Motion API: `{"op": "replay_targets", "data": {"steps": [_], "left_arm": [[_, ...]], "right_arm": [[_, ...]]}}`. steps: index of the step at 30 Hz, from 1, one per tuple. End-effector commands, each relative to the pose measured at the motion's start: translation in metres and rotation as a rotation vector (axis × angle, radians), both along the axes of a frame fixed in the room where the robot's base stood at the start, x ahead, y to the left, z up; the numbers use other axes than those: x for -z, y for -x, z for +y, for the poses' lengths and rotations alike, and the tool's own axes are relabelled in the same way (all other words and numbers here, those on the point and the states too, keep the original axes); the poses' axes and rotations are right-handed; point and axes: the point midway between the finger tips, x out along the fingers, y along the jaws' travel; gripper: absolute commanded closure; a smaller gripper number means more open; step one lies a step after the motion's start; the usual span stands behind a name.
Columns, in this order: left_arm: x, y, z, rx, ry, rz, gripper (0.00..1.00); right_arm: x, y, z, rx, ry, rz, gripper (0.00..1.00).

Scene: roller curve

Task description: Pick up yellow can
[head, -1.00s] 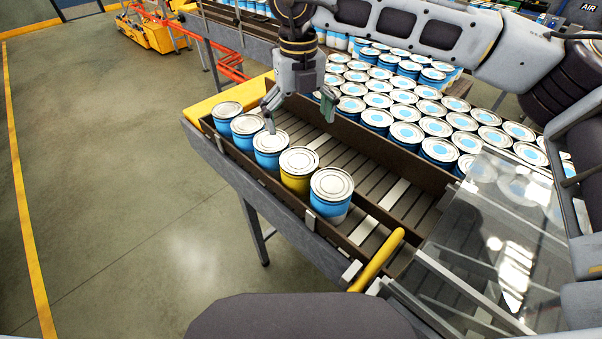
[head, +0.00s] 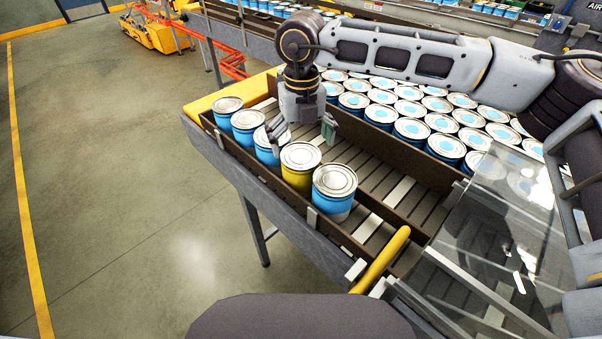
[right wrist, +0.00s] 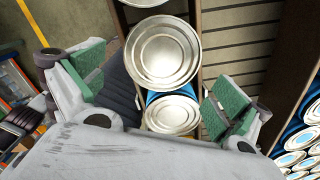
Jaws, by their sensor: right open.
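The yellow can (head: 297,181) has a pale metal lid and stands upright in a row at the near side of the conveyor, second from the row's near end. A blue can (head: 334,194) stands on its near side and another blue can (head: 266,154) on its far side. My right gripper (head: 302,138) is open, pointing down just behind the yellow can, around or above the neighbouring blue can. My left gripper is out of view.
A brown divider (head: 395,160) separates this lane from many blue cans packed on the right. Bare rollers (head: 375,180) lie between the row and the divider. A clear panel (head: 500,230) and a yellow bar (head: 380,262) are at the near right.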

Motion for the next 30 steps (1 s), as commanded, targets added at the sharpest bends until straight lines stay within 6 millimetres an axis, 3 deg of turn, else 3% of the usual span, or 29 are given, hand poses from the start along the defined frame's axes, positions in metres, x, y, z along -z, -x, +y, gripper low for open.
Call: {"op": "replay_targets", "data": {"steps": [16,30], "left_arm": [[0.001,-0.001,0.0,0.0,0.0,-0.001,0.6],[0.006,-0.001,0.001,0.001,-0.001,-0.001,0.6]], "right_arm": [[0.007,0.0,0.0,0.0,0.0,-0.001,0.0],[0.052,-0.001,-0.001,0.001,0.0,0.0,0.0]]}}
